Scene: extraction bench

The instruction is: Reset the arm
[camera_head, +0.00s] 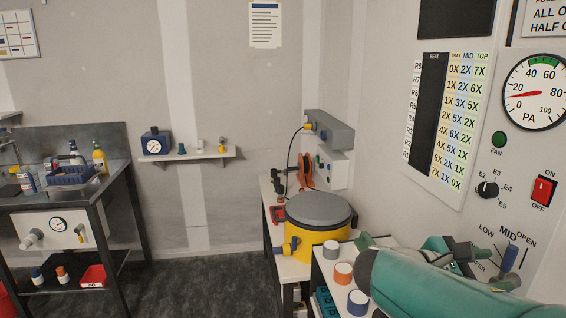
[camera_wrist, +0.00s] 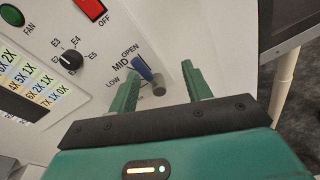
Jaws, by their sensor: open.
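My teal arm (camera_head: 430,285) reaches in from the lower right in the head view, toward the white control panel (camera_head: 480,215). In the wrist view my gripper (camera_wrist: 160,88) is open, its two green fingers apart and pointing at the panel. A blue-handled lever (camera_wrist: 142,67) with a grey round end (camera_wrist: 159,89) shows between and beyond the fingertips, beside the LOW, MID and OPEN marks. I see nothing held in the gripper. I cannot tell whether a finger touches the lever. In the head view the lever's blue handle (camera_head: 510,258) stands close to the gripper.
The panel also has a black selector knob (camera_head: 487,189), a red switch (camera_head: 543,190), a green fan button (camera_head: 499,139) and a gauge (camera_head: 535,92). A yellow drum (camera_head: 318,238) with a grey lid stands left of my arm. The dark floor (camera_head: 200,285) at left centre is clear.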

